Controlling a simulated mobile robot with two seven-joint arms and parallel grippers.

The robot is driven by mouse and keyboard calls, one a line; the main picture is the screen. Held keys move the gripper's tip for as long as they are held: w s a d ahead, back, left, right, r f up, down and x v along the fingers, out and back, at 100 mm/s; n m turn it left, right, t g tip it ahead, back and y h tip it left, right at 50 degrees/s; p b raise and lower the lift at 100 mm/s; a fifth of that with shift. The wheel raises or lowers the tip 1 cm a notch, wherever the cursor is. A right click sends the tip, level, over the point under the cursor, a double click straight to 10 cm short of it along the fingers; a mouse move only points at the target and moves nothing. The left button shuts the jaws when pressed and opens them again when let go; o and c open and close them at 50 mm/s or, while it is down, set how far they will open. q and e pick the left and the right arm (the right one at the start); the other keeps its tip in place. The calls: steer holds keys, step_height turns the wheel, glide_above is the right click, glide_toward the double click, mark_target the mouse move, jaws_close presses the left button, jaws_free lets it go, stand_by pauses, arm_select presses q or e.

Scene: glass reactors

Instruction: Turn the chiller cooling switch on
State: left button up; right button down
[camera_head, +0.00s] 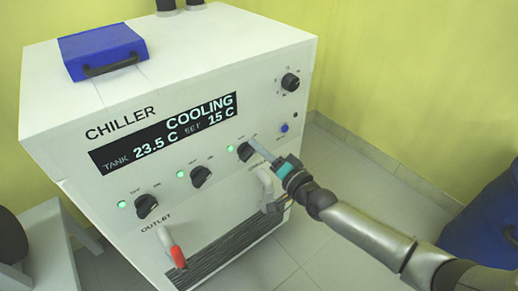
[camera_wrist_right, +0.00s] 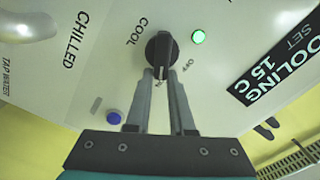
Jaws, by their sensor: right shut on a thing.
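The white chiller (camera_head: 60,98) stands at the left in the head view. Its black cooling switch (camera_head: 245,151) is the rightmost knob in the row under the display (camera_head: 165,134). The display reads COOLING, TANK 23.5 C and SET 15 C. A green light (camera_head: 230,149) glows next to the switch. My right gripper (camera_head: 252,144) is shut on this switch. In the right wrist view the two fingers hold the handle of the switch (camera_wrist_right: 158,48) from both sides, beside the COOL label and the lit green light (camera_wrist_right: 198,37). My left gripper is not in view.
Two more black knobs (camera_head: 146,206) (camera_head: 201,177) with green lights sit to the left. Another dial (camera_head: 290,82) and a blue button (camera_head: 284,128) are to the right. A red-handled outlet tap (camera_head: 178,256) sticks out below. A blue drum (camera_head: 490,220) stands at the right.

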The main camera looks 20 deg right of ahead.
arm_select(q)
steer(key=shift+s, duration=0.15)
arm_select(e)
steer(key=shift+s+a+f, duration=0.2)
steer(key=shift+f, duration=0.25)
steer(key=c, duration=0.8)
jaws_free()
steer(key=shift+r, duration=0.1)
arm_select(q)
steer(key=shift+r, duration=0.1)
arm_select(e)
steer(key=shift+w+r, duration=0.1)
steer(key=shift+d, duration=0.1)
arm_select(q)
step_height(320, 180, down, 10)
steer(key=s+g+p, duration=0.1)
steer(key=p, duration=0.4)
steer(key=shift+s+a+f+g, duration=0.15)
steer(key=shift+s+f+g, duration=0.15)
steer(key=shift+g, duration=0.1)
arm_select(e)
steer(key=v, duration=1.5)
steer(key=shift+r, duration=0.1)
